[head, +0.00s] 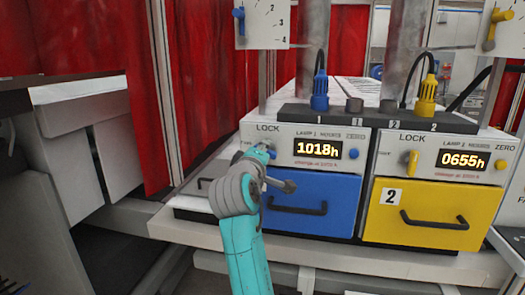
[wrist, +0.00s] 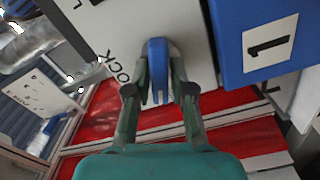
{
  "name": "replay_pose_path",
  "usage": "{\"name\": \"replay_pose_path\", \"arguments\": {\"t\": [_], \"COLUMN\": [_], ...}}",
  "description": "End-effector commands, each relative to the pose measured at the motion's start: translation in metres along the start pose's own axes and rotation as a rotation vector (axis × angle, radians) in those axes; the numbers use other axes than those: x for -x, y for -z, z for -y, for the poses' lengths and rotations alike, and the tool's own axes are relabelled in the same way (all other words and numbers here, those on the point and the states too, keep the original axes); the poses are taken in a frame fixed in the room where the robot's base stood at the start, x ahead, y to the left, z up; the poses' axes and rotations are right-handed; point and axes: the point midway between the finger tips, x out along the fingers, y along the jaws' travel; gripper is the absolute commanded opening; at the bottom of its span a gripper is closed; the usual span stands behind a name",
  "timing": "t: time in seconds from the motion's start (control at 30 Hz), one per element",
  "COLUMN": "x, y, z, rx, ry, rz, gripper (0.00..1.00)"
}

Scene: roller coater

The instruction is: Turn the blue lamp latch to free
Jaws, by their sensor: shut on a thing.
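The blue lamp latch (wrist: 157,48) is a rounded blue lever on the white panel of unit 1, seen in the wrist view. My gripper (wrist: 160,80) has one finger on each side of it and is shut on it. In the head view my gripper (head: 264,152) is at the left of that panel, under the word LOCK, and it and my arm hide most of the latch. The label left of it is partly covered. The lamp 1 display (head: 318,149) reads 1018h.
The blue drawer (head: 330,190) with a dark handle is below, right of my arm. The yellow latch (head: 412,163) and yellow drawer (head: 385,225) are further right. A small blue ZERO knob (head: 354,153) is beside the display. Blue and yellow plugs stand on top.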

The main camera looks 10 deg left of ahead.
Motion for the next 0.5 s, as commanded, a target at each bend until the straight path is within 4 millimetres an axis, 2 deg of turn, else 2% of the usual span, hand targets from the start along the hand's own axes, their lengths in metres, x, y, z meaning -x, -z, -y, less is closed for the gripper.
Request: {"name": "replay_pose_path", "arguments": {"t": [0.2,0.5], "x": [-0.0028,-0.0029], "y": [-0.0014,-0.0019], "z": [-0.0034,-0.0034], "rx": [0.173,0.329], "ry": [-0.008,-0.009], "rz": [0.0,0.002], "gripper": [0.0,0.0]}}
